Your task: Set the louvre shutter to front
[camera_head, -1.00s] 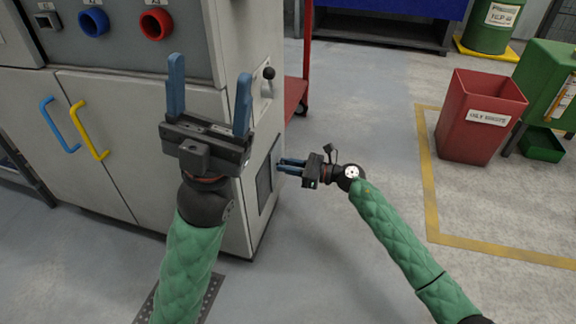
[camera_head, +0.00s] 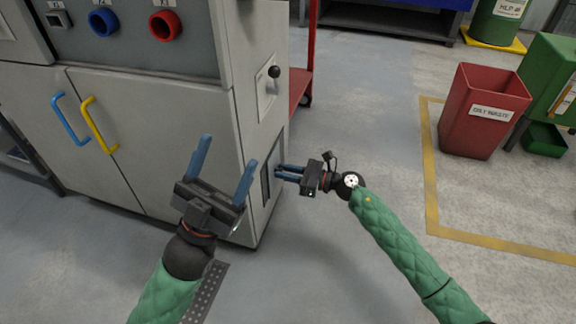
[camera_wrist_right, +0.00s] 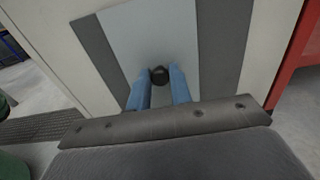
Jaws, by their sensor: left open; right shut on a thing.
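The louvre shutter (camera_head: 266,182) is a panel low on the right side of the grey cabinet, seen at a steep angle in the head view. In the right wrist view it shows as a light plate (camera_wrist_right: 150,40) between two dark grey strips. My right gripper (camera_head: 277,172) is at the panel, with its blue fingers shut on a small dark knob (camera_wrist_right: 159,75) on the plate. The knob is hidden in the head view. My left gripper (camera_head: 228,162) is open and empty, in front of the cabinet's lower right corner.
The cabinet front has a blue handle (camera_head: 69,118) and a yellow handle (camera_head: 98,126). A black-knobbed lever (camera_head: 274,72) sits above the shutter. A red cart (camera_head: 300,85) stands behind the cabinet. A red waste bin (camera_head: 482,110) is at right; the floor between is clear.

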